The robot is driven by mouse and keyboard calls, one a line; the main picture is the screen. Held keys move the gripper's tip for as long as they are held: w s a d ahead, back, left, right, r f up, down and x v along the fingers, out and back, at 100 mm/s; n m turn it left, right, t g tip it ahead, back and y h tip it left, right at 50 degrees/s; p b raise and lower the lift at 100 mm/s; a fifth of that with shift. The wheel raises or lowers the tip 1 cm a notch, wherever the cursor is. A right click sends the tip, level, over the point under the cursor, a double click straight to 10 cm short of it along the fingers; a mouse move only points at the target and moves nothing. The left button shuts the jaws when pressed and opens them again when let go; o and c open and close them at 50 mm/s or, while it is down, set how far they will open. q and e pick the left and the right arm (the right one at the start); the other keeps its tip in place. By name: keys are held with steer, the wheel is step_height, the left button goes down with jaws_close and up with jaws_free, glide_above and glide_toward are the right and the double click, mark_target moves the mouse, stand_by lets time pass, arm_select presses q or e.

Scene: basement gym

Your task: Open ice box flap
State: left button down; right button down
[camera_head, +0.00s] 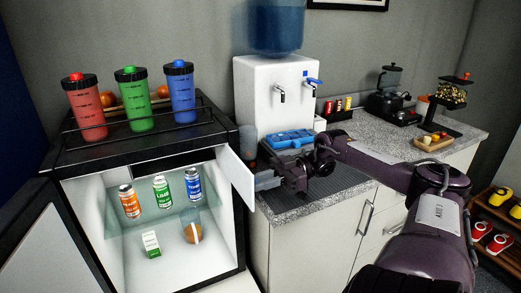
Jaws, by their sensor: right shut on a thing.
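The small fridge (68,160) stands open at the left, with its door (45,250) swung out to the lower left. The white ice box flap (236,177) stands swung out at the right side of the fridge's top compartment. The ice box opening (175,160) shows as a dark slot under the fridge top. My right gripper (262,182) is shut on the flap's outer edge, at the right of the fridge; its fingertips are small and partly hard to see. My left gripper is not in view.
Several cans, such as the green can (162,191), stand on the fridge's glass shelf. Three shaker bottles, including the green bottle (133,100), stand on top. A water dispenser (262,95) and blue tray (287,139) are on the counter (300,208) behind my right arm.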

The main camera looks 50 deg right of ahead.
steer(key=c, duration=1.3)
jaws_free()
steer(key=shift+c, duration=0.2)
steer(key=shift+d, duration=0.1)
steer(key=v, duration=0.7)
steer(key=shift+d+b, duration=0.25)
steer(key=shift+b, duration=0.05)
steer(key=shift+s+f, duration=0.1)
steer(key=shift+s, duration=0.05)
